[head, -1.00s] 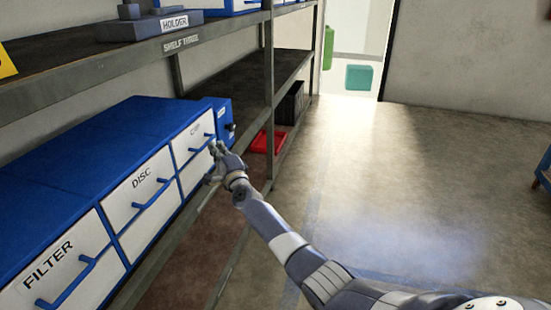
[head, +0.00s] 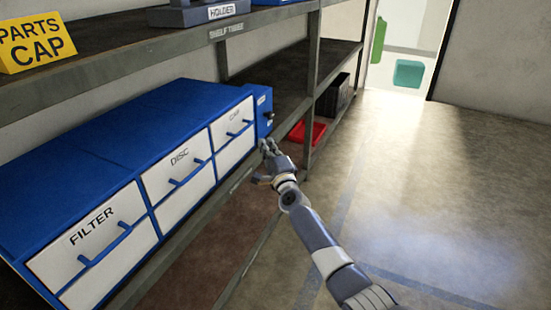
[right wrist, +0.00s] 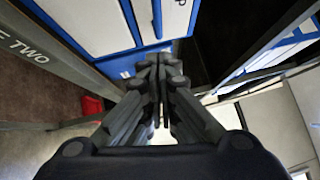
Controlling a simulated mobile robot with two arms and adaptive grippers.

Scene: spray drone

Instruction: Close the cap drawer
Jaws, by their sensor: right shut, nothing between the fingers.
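The cap drawer (head: 231,120) is the small white upper front at the far right end of the blue cabinet (head: 150,105) in the head view. It has a blue handle and looks level with the disc drawer front (head: 177,165) and filter drawer front (head: 85,240). My right gripper (head: 267,147) is shut and empty, just right of the cap drawer's handle and apart from its front. In the right wrist view the shut fingers (right wrist: 160,60) point towards the cabinet's white fronts (right wrist: 100,18). My left gripper is not in view.
The cabinet stands on a grey shelf below an upper shelf (head: 110,55). A yellow parts sign (head: 38,44) and a holder (head: 200,12) are on the upper shelf. A red tray (head: 308,132) and dark crate (head: 335,95) lie beyond. The floor at right is clear.

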